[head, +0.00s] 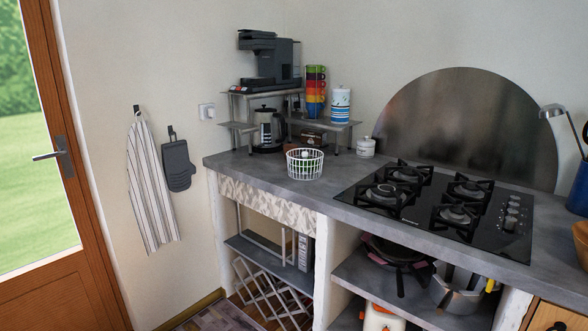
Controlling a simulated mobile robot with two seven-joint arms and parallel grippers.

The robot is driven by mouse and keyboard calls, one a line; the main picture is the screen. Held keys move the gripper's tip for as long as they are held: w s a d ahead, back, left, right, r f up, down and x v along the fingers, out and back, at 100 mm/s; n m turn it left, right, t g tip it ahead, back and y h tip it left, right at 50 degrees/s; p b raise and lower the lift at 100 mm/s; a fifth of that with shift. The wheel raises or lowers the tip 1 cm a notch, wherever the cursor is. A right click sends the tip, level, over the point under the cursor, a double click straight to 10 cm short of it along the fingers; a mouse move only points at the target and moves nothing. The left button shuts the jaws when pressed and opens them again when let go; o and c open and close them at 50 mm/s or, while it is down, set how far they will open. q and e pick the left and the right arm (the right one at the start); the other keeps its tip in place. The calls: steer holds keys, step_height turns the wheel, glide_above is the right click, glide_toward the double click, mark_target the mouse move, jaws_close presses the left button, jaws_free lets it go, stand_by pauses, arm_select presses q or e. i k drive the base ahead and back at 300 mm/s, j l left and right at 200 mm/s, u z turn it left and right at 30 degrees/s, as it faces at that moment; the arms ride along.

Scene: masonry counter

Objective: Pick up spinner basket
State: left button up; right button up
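The spinner basket (305,164) is a small white wire basket. It stands upright on the grey counter (260,178), close to the front edge and left of the gas hob. A small pale round shape shows inside it, too small to tell what it is. Neither of my grippers shows in the head view.
The gas hob (440,205) is right of the basket. A metal shelf (343,126) with coloured cups (315,92) stands behind it, with a kettle (267,130) and a white jar (366,147) nearby. The counter in front of the basket is clear.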

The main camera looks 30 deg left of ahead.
mark_target(306, 168)
steer(key=u, duration=0.85)
steer(key=z, duration=1.65)
steer(key=u, duration=1.65)
steer(key=i+l+u, duration=0.15)
steer(key=i+u, duration=0.15)
steer(key=i, duration=0.8)
